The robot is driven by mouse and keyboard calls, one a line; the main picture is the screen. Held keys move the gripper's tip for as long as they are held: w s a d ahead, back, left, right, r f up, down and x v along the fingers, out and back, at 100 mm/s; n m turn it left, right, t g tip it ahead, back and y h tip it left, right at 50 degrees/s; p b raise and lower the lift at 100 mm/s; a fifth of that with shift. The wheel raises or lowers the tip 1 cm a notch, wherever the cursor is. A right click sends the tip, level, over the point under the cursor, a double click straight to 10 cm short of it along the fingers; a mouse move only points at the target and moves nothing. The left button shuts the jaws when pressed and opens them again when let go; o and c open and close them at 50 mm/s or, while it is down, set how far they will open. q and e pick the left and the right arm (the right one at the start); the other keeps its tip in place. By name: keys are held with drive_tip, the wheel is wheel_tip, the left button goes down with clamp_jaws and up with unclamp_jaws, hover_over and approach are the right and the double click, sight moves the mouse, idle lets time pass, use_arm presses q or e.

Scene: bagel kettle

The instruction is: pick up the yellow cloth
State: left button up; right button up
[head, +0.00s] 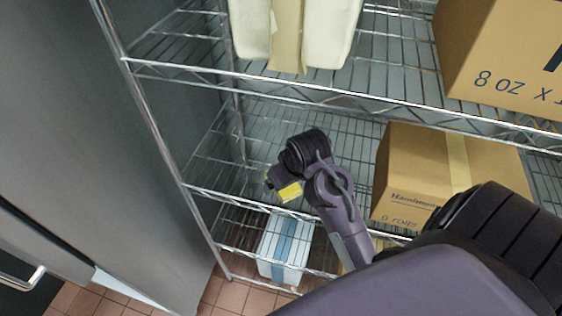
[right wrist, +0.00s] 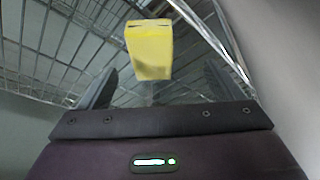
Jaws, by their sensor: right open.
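The yellow cloth (head: 290,191) is a small yellow block-like shape near the front left of the middle wire shelf in the head view. In the right wrist view the cloth (right wrist: 149,48) is ahead of my right gripper (right wrist: 160,75), between the lines of its two spread fingers. My right gripper is open, and I see no finger touching the cloth. In the head view my right arm reaches in from the right, and its wrist hides part of the area around the cloth. My left gripper is not in view.
A wire rack (head: 300,78) holds cardboard boxes, one on the middle shelf (head: 420,165) and one on the upper shelf (head: 500,50). White packages (head: 335,30) stand on the upper shelf. A blue-and-white package (head: 285,245) sits below. A grey metal cabinet (head: 110,170) stands left.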

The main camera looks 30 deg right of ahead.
sight(294, 190)
drive_tip(key=shift+w+d+r+m, duration=0.15)
drive_tip(key=shift+w+d+r, duration=0.15)
drive_tip(key=shift+w, duration=0.2)
drive_tip(key=shift+w+d+r+m, duration=0.15)
drive_tip(key=shift+w+d, duration=0.2)
drive_tip(key=shift+w, duration=0.1)
drive_tip(key=shift+w+f, duration=0.2)
drive_tip(key=shift+w, duration=0.1)
drive_tip(key=x, duration=0.6)
drive_tip(key=shift+s+d+f, duration=0.15)
drive_tip(key=shift+s+f, duration=0.1)
drive_tip(key=shift+s, duration=0.05)
drive_tip(key=shift+w+f, duration=0.3)
drive_tip(key=shift+f, duration=0.2)
drive_tip(key=shift+f, duration=0.2)
drive_tip(key=shift+s, duration=0.1)
drive_tip(key=shift+c, duration=0.5)
drive_tip(key=c, duration=1)
